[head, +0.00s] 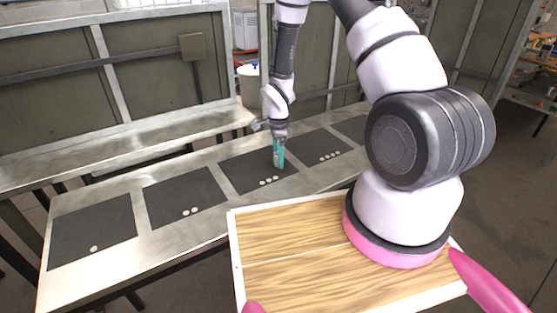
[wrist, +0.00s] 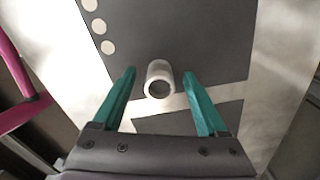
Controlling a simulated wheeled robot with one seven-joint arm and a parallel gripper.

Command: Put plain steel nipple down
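The plain steel nipple (wrist: 159,78) is a short, pale grey hollow tube. In the wrist view it stands on the dark mat with three pale dots (wrist: 190,35), near one edge, its open end facing the camera. My gripper (head: 279,164) is over this mat, the third from the left in the head view (head: 240,172). Its two teal fingers are spread on either side of the nipple, with a visible gap on both sides. In the head view the nipple is mostly hidden by the fingers.
More dark mats lie along the metal bench: one-dot (head: 85,228), two-dot (head: 180,190) and four-dot (head: 318,144), with another (head: 352,128) farther right. A white bucket (head: 249,88) stands behind the bench. A raised metal ledge (head: 120,135) runs behind the mats on the left.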

